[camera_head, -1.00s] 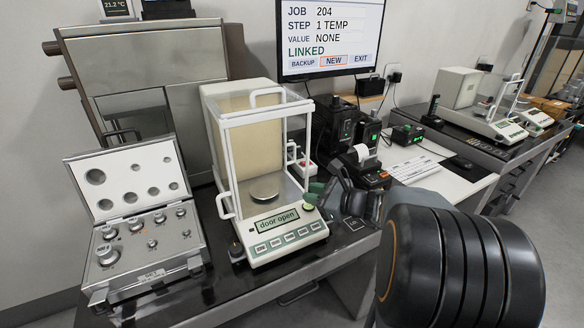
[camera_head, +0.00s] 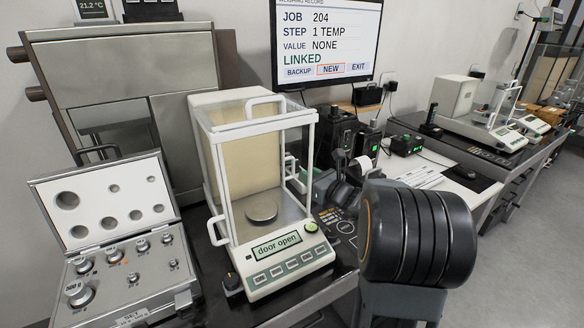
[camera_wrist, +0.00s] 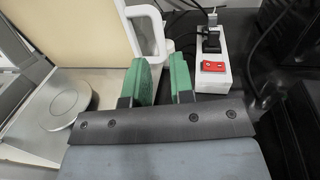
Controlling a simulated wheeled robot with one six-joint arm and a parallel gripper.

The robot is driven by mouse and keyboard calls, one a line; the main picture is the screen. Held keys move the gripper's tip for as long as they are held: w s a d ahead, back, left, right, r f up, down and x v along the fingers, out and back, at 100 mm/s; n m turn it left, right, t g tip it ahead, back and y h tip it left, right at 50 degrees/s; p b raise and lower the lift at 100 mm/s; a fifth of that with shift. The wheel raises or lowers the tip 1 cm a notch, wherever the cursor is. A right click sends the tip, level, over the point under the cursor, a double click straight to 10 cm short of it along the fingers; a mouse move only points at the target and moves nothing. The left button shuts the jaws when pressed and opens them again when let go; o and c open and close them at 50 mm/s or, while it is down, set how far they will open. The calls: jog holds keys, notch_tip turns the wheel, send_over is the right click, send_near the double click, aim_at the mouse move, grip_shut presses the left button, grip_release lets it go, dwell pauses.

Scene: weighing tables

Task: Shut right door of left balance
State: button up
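The left balance (camera_head: 208,150) stands on the dark table with a glass draft shield, and its display (camera_head: 276,246) reads "door open". A round pan (camera_head: 261,207) sits inside; it also shows in the wrist view (camera_wrist: 56,103). The right door's white loop handle (camera_head: 293,168) is toward the rear of the right side; in the wrist view the white handle (camera_wrist: 151,32) is just ahead of my fingers. My gripper (camera_wrist: 161,80) has two green fingers apart with nothing between them. In the head view the fingertips are mostly hidden beside the balance's right side.
A white power strip with a red switch (camera_wrist: 213,66) lies right of my fingers. An open weight case (camera_head: 110,205) is left of the balance. A printer (camera_head: 360,165) and black devices stand close on the right. A monitor (camera_head: 327,42) hangs behind.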

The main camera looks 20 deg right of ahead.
jog(key=shift+x, duration=3.55)
grip_shut()
